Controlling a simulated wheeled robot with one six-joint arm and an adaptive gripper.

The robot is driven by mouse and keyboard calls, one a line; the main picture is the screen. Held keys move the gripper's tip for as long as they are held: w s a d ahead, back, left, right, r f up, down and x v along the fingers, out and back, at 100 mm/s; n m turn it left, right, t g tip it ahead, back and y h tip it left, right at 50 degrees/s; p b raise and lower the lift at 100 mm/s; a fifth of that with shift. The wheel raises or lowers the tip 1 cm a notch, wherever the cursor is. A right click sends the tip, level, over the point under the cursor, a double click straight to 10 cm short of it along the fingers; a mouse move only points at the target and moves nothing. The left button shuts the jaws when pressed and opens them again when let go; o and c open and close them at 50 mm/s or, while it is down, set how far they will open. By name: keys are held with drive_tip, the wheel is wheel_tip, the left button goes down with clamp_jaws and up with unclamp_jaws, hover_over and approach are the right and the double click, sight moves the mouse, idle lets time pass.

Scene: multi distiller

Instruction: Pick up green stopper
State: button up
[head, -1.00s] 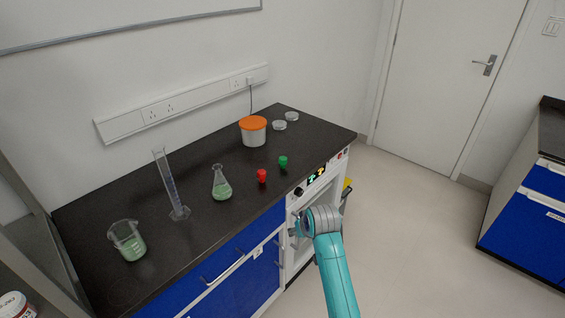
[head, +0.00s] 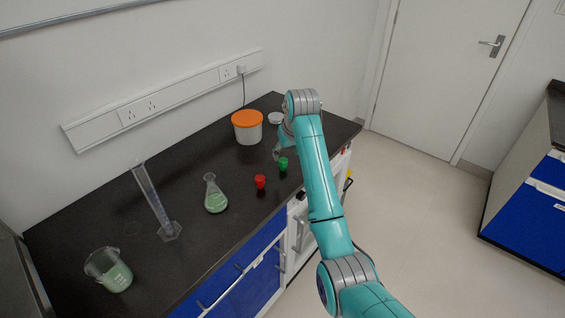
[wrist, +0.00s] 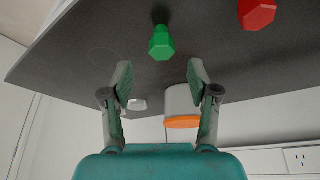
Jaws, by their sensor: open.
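The green stopper (head: 283,164) stands upright on the dark bench top near its front edge. In the wrist view the green stopper (wrist: 161,43) lies ahead of the open fingertips, roughly midway between them and apart from both. My gripper (wrist: 158,75) is open and empty. In the head view my gripper (head: 279,150) is largely hidden by my arm, but part of it shows just behind the green stopper.
A red stopper (head: 260,182) stands to the left of the green one. A conical flask (head: 215,198), measuring cylinder (head: 155,205) and beaker (head: 112,272) stand further left. A tub with an orange lid (head: 247,128) and a dish (head: 275,118) stand behind.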

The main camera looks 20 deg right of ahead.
sight(283, 160)
drive_tip(key=shift+x, duration=3.35)
drive_tip(key=shift+a, duration=0.15)
drive_tip(key=c, duration=0.8)
